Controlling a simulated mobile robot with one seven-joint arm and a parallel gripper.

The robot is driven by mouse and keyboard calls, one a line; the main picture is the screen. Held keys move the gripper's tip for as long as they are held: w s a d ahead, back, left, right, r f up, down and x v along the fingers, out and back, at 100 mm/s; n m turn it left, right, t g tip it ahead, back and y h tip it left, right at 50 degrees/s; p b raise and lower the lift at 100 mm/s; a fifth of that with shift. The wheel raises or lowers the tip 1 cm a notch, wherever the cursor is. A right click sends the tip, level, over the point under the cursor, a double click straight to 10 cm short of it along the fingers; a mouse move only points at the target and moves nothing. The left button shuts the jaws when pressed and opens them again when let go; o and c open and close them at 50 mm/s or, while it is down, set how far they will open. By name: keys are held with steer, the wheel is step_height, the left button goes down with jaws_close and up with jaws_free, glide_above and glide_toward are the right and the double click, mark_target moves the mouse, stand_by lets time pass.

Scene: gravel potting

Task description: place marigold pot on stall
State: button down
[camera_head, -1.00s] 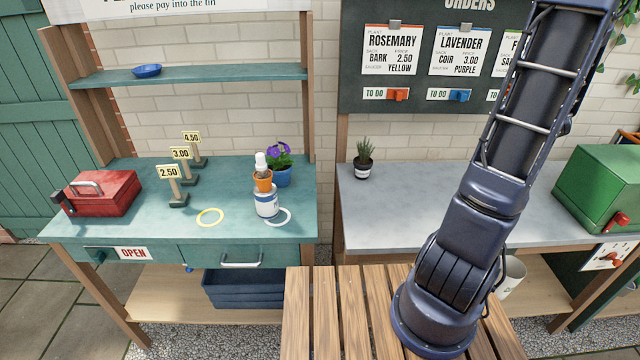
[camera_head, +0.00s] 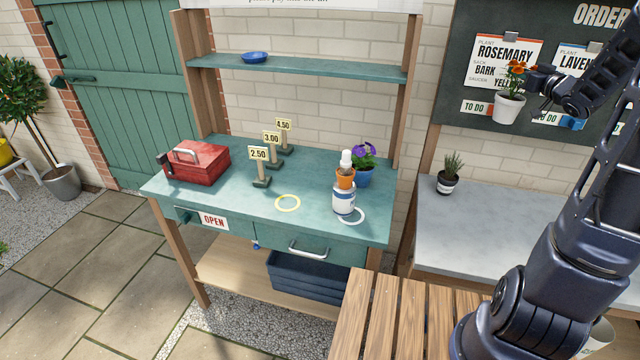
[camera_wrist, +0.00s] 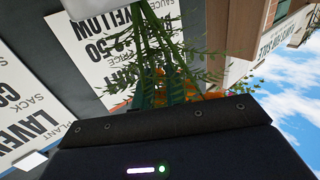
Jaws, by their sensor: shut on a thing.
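The marigold, with orange flowers and green leaves in a white pot (camera_head: 508,108), is held upright in the air at the upper right of the head view. It hangs before the order board, above the grey bench. My gripper (camera_head: 529,83) is shut on it from the right, around the stems just above the pot. The wrist view shows the leafy stems (camera_wrist: 150,45) upside down and the pot's edge at the top; the fingertips are partly hidden by leaves. The teal stall (camera_head: 215,208) stands left of the held pot, with a yellow ring (camera_head: 288,203) and a white ring (camera_head: 354,216) on its top.
A shelf (camera_head: 320,69) with a blue saucer (camera_head: 254,57) spans above. The front middle is clear.

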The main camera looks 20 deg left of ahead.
steer(key=s+a+r+n+g+y, duration=0.2)
steer(key=a, duration=0.8)
steer(key=s+a+r+n+g+y, duration=0.1)
steer(key=a+n+g+y, duration=0.1)
steer(key=a, duration=0.8)
steer(key=s+a+r+n+g+y, duration=0.2)
steer(key=a+g, duration=0.1)
steer(key=a, duration=0.7)
steer(key=a+f+g, duration=0.1)
steer(key=a+f, duration=0.2)
steer(key=a, duration=0.5)
steer(key=a+f, duration=0.2)
steer(key=a, duration=0.7)
steer(key=s+a+f+n+y, duration=0.1)
steer(key=s+a+f, duration=0.1)
steer(key=a+f, duration=0.35)
steer(key=s+a+f, duration=0.3)
steer(key=a, duration=0.6)
step_height(320, 180, down, 19)
steer(key=shift+w+a+g, duration=0.2)
steer(key=shift+g, duration=0.1)
steer(key=c, duration=1.8)
jaws_free()
steer(key=shift+f, duration=0.1)
steer(key=o, duration=0.4)
steer(key=shift+c, duration=0.2)
